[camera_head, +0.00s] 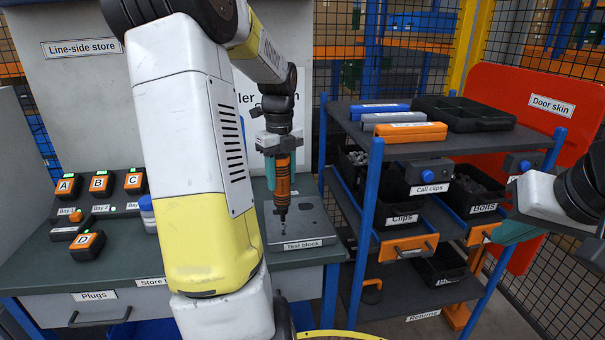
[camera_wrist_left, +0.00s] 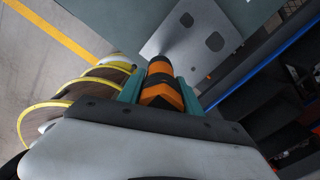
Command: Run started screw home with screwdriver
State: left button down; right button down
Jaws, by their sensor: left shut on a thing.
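The orange and black screwdriver (camera_head: 282,184) stands upright, tip down, over the grey test block (camera_head: 318,234). My left gripper (camera_head: 280,150) is shut on its handle. The handle (camera_wrist_left: 162,88) also shows between the teal fingers in the left wrist view, with the test block (camera_wrist_left: 213,42) beyond it. The bit's tip is at or just above the block's top, near its left side. The screw is too small to make out, and I cannot tell whether the tip touches it. My right gripper (camera_head: 512,230) is at the right edge, away from the block; its jaw opening is unclear.
The rack (camera_head: 400,145) at right holds cases and bins of clips and bolts. A red door skin (camera_head: 545,98) stands behind it. My left arm hides the bench's middle.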

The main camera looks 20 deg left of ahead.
aim_at(280, 157)
pick_arm(q)
jog(key=shift+f, duration=0.55)
dwell(0.8)
jog(key=shift+s+f, duration=0.15)
jog(key=shift+f, duration=0.55)
dwell(0.6)
dwell(1.1)
jog(key=shift+f, duration=0.5)
dwell(1.0)
jog(key=shift+r, duration=0.1)
dwell(0.4)
jog(key=shift+r, duration=3.5)
